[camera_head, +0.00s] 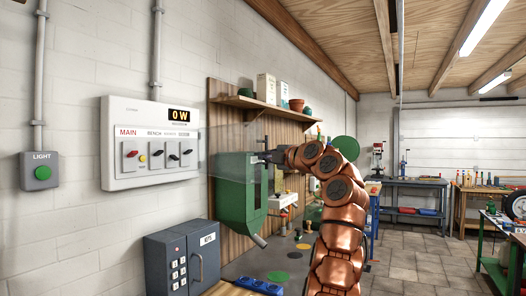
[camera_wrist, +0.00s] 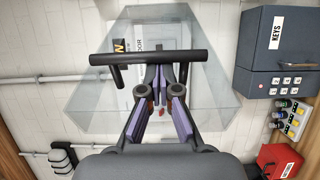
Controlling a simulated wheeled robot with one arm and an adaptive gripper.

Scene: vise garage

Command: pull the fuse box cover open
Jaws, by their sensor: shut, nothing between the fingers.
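The fuse box (camera_head: 150,150) is a white wall panel with a "0 W" display, a red MAIN label and a row of switches. Its clear cover (camera_head: 228,140) stands out from the panel's right side, swung away from the switches. In the wrist view the clear cover (camera_wrist: 215,100) spreads around my fingers, with a dark bar handle (camera_wrist: 148,58) across it. My gripper (camera_head: 262,157) is at the cover's outer end. In the wrist view my gripper (camera_wrist: 160,75) is shut and empty, its fingertips right at the handle bar. I cannot tell whether they touch it.
A green wall-mounted box (camera_head: 238,195) is just below and behind my gripper. A grey key box (camera_head: 182,258) is under the fuse box; it also shows in the wrist view (camera_wrist: 280,50). A wooden shelf (camera_head: 262,106) hangs above. Open floor (camera_head: 410,260) lies to the right.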

